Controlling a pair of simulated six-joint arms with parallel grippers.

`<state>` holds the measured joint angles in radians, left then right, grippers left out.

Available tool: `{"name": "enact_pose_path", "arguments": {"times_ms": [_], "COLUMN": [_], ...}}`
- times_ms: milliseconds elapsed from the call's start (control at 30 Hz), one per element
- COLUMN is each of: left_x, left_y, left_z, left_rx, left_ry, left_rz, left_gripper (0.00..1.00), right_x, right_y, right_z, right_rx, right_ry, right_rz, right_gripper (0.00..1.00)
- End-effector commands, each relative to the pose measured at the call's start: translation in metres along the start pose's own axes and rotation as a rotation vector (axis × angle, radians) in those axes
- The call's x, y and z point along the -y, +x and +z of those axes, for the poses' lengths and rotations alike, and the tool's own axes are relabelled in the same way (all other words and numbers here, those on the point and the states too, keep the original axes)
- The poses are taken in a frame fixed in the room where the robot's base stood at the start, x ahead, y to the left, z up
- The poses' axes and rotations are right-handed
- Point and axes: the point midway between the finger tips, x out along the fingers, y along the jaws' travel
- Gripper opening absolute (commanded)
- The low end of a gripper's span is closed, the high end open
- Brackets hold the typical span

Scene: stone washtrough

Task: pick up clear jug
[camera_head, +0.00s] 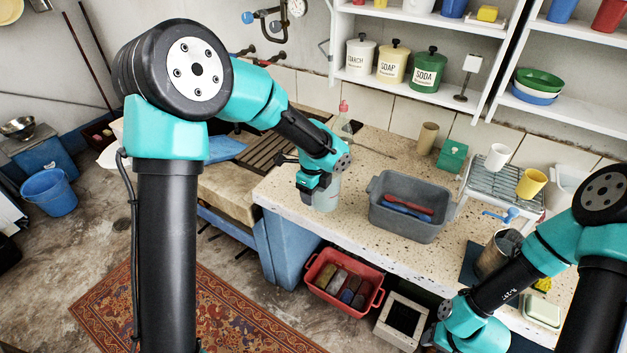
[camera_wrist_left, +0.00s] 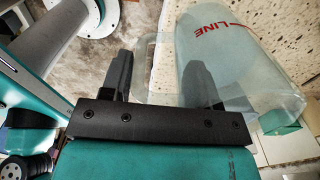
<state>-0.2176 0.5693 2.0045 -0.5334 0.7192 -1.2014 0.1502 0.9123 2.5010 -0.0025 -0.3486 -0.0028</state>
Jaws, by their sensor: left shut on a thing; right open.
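The clear jug (camera_head: 327,199) stands near the left front end of the speckled stone counter, partly hidden behind my left gripper (camera_head: 311,187). In the left wrist view the jug (camera_wrist_left: 245,60) is pale and see-through, with red "LINE" lettering. Its handle passes between the fingers of my left gripper (camera_wrist_left: 160,72), which is shut on it. One finger lies on the body side of the handle. I cannot tell whether the jug's base touches the counter. My right gripper (camera_head: 432,342) is low at the bottom edge of the head view, partly cut off, open and away from the jug.
A grey basin (camera_head: 408,222) with red and blue items stands right of the jug. A pink-capped bottle (camera_head: 343,120) is behind it. A metal rack (camera_head: 490,178) with cups and a metal can (camera_head: 497,254) are further right. Bare counter lies between jug and basin.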

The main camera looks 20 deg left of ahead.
Motion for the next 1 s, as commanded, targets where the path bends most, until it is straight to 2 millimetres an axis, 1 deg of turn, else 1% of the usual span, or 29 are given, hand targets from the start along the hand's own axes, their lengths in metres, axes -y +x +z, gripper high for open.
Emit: {"name": "enact_pose_path", "arguments": {"times_ms": [33,100,200,400,567,1000], "left_x": [-0.01,-0.023,-0.038,-0.056,-0.06,-0.06], "left_y": [-0.003,-0.004,-0.005,-0.007,-0.007,-0.007], "left_z": [-0.007,-0.016,-0.026,-0.039,-0.042,-0.041], "left_rx": [0.0,0.0,0.001,0.0,0.0,0.0], "left_ry": [0.004,0.003,0.003,0.002,0.0,0.0], "left_rz": [-0.001,-0.001,-0.001,-0.001,-0.001,-0.001], "left_gripper": [0.07,0.07,0.07,0.07,0.07,0.07], "right_x": [0.0,0.0,0.0,0.0,0.0,0.0], "right_y": [0.0,0.0,0.0,0.0,0.0,0.0], "right_z": [0.0,0.0,0.0,0.0,0.0,0.0], "right_rx": [0.0,0.0,0.0,0.0,0.0,0.0], "right_ry": [0.0,0.0,0.0,0.0,0.0,0.0], "right_rz": [0.0,0.0,0.0,0.0,0.0,0.0], "right_gripper": [0.43,0.43,0.43,0.43,0.43,0.43]}}
